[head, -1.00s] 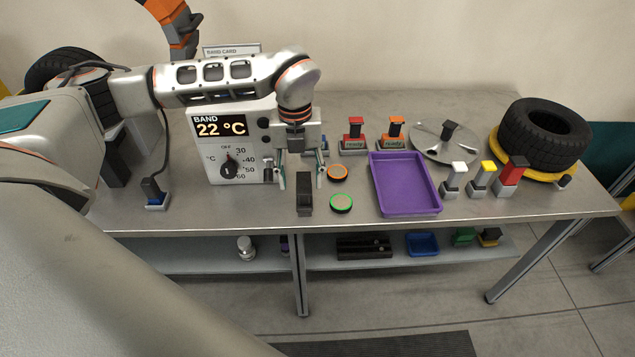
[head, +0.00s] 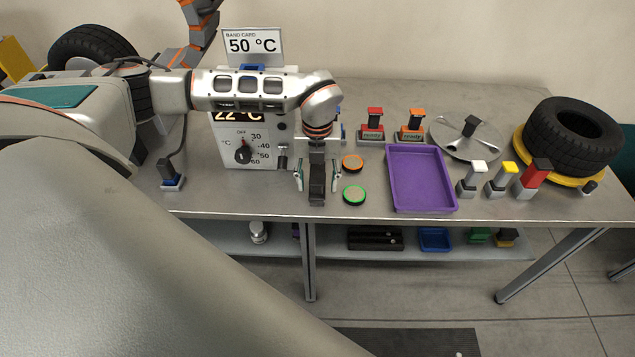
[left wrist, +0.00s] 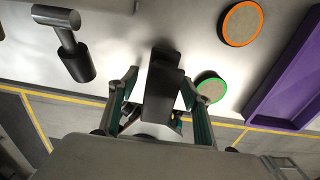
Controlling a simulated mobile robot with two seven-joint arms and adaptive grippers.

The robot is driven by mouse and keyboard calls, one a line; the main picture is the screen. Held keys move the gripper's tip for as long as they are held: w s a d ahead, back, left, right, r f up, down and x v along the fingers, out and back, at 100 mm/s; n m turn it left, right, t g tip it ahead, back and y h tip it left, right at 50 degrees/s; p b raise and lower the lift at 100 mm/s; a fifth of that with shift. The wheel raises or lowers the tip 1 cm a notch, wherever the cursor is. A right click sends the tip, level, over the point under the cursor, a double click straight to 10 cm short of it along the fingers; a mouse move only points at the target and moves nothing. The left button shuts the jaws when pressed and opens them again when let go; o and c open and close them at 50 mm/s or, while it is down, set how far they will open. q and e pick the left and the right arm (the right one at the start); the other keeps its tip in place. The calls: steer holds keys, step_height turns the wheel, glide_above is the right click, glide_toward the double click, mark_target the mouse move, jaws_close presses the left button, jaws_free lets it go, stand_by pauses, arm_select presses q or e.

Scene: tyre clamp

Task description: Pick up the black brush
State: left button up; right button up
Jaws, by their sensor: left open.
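The black brush (head: 317,192) stands upright near the front of the grey table, just left of the green-rimmed disc. My left gripper (head: 316,184) is over it, pointing down and open, with one finger on each side of the brush. In the left wrist view the dark brush (left wrist: 163,85) shows between the two green-lined fingers of the left gripper (left wrist: 157,85). I cannot tell whether either finger touches it. My right gripper is not in view.
Green-rimmed (head: 354,195) and orange-rimmed (head: 352,162) discs lie close to the right, before a purple tray (head: 452,207). A white dial box (head: 230,150) stands behind left. Several coloured-handled tools and a tyre (head: 575,135) are farther right. The table's front edge is near.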

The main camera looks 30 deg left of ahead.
arm_select(q)
steer(key=c, duration=1.4)
steer(key=shift+o, duration=0.2)
steer(key=shift+r, duration=0.1)
step_height(320, 180, up, 20)
steer(key=shift+b, duration=0.3)
steer(key=o, duration=0.5)
steer(key=shift+c, duration=1.4)
steer(key=shift+d, duration=0.1)
